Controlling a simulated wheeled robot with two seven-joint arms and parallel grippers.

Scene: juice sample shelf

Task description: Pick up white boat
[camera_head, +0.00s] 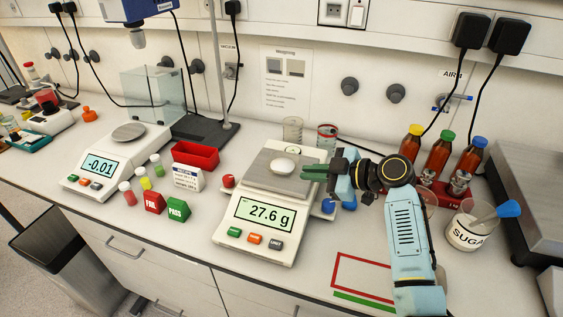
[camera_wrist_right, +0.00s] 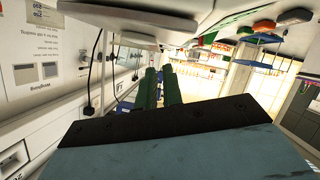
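The white boat (camera_head: 283,166) is a small, shallow, rounded dish resting on the grey pan of the balance (camera_head: 243,236), whose display reads 27.6 g. My right gripper (camera_head: 313,173) is just right of the boat, its green fingers pointing left towards it over the pan's right edge. The fingers also show in the wrist view (camera_wrist_right: 161,88), with a narrow gap and nothing between them. I cannot tell if a fingertip touches the boat. The boat cannot be made out in the wrist view. My left gripper is not in view.
Two clear beakers, one of them the plain beaker (camera_head: 292,130), stand behind the pan. A red bin (camera_head: 195,156) is left of the balance. Bottles (camera_head: 437,156) and a sugar jar (camera_head: 462,236) stand right of my arm. The front right counter is mostly clear.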

